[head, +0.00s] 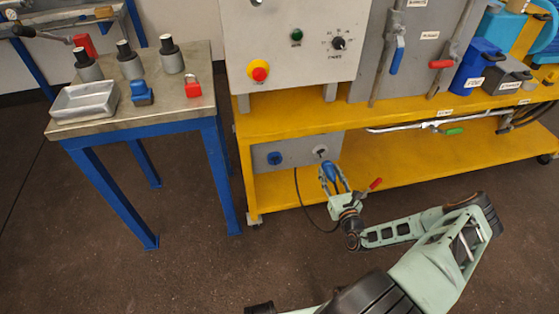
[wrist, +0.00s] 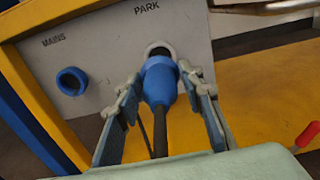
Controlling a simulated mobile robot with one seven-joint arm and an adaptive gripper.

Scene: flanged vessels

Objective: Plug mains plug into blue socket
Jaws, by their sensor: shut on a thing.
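The mains plug (wrist: 160,82) is blue with a dark cable running back toward me. My gripper (wrist: 161,75) is shut on it, one finger on each side; it also shows in the head view (head: 333,180). The blue socket (wrist: 71,81), under the word MAINS, is on the grey panel, left of the plug; it also shows in the head view (head: 274,158). The plug is in front of the pale PARK socket (wrist: 160,48) and covers its lower part in the wrist view. In the head view that socket's face shows above the plug, which looks apart from it.
The panel (head: 297,150) hangs under the yellow bench (head: 400,115), beside a yellow leg. A red-tipped handle (head: 375,184) is close to the right of my gripper. A blue-legged table (head: 140,120) stands left.

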